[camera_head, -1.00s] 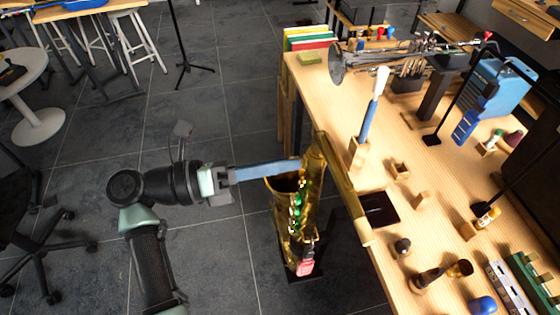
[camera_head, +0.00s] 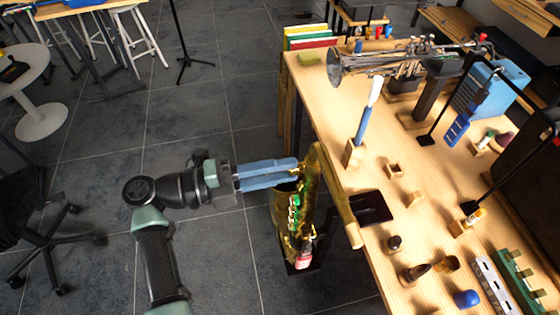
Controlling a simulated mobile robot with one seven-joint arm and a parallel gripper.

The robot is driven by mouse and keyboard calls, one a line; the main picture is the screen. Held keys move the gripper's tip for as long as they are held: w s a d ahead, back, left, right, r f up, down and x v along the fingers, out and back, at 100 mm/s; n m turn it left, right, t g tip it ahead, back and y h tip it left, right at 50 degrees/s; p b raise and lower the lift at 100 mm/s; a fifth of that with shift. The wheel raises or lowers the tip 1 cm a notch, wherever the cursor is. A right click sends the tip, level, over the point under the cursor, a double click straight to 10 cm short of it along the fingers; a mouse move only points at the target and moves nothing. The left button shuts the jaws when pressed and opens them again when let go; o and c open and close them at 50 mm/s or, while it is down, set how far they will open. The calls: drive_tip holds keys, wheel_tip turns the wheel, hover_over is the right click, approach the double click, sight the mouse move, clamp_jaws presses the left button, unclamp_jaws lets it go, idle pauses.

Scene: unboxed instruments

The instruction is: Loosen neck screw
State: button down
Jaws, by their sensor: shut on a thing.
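A gold saxophone (camera_head: 283,215) stands upright beside the workbench, with its bell opening toward my arm. Its curved neck (camera_head: 335,190) extends from the top of the body toward the bench edge. My gripper (camera_head: 298,169) comes in from the left with two long blue fingers, seen one above the other. The fingertips are at the top of the body, where the neck joins. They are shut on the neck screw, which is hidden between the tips.
The workbench (camera_head: 330,115) to the right holds a trumpet (camera_head: 400,62), a blue-handled brush (camera_head: 366,118), a dark tray (camera_head: 371,208) and small wooden blocks. A chair (camera_head: 50,215) stands at the left. Open floor lies behind my arm.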

drive_tip(key=shift+n+p, duration=0.6)
drive_tip(key=shift+n, duration=0.5)
drive_tip(key=c, duration=0.7)
unclamp_jaws()
drive_tip(key=b+v, duration=0.3)
drive_tip(key=v, duration=1)
drive_tip(key=shift+b, duration=0.4)
